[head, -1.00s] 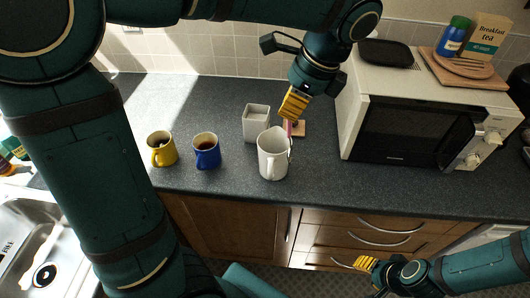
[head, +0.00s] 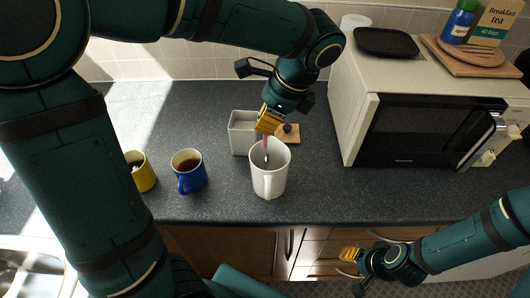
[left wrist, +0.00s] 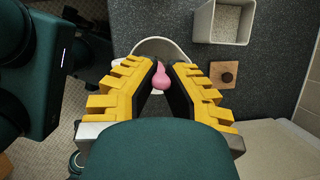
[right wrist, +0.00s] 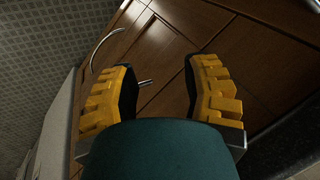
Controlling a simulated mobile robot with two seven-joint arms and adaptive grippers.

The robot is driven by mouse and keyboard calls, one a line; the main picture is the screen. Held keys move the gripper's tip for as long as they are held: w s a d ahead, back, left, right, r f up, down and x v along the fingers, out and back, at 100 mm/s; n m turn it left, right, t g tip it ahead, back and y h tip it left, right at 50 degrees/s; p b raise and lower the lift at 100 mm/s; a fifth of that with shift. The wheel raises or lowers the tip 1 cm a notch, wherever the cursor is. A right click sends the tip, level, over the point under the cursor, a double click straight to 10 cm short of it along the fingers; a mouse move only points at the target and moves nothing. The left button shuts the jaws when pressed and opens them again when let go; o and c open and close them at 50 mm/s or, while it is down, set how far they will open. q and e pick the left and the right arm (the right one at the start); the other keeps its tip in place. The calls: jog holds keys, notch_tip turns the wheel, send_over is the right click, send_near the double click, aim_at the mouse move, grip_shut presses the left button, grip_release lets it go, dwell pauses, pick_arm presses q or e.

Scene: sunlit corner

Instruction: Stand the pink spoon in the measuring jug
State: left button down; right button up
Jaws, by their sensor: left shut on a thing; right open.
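The white measuring jug (head: 268,182) stands upright on the dark counter, handle toward the front; its rim also shows in the left wrist view (left wrist: 150,44). My left gripper (head: 268,122), pointing down just above and behind the jug's mouth, is shut on the pink spoon (head: 266,144). The spoon is roughly upright, its lower end within the jug's mouth in the head view; whether it touches the bottom is hidden. The left wrist view shows its pink end (left wrist: 161,79) between the fingers. My right gripper (head: 350,254) is open and empty, low before the drawers.
A square pale container (head: 240,137) and a small wooden block (head: 290,134) stand close behind the jug. A blue mug (head: 189,173) and a yellow mug (head: 143,174) with dark drinks stand left. A microwave (head: 415,125) is on the right. The counter front is clear.

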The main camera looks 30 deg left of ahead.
aim_at(266, 142)
pick_arm(q)
jog(key=shift+f+b, duration=0.65)
jog(key=shift+f, duration=2.5)
jog(key=shift+f, duration=0.15)
jog(key=c, duration=1.1)
grip_release()
jog(key=shift+c, duration=0.2)
jog(key=shift+r, duration=0.3)
jog(key=p+v, duration=0.2)
jog(key=v, duration=0.9)
jog(key=shift+r, duration=0.4)
jog(key=shift+d, duration=0.15)
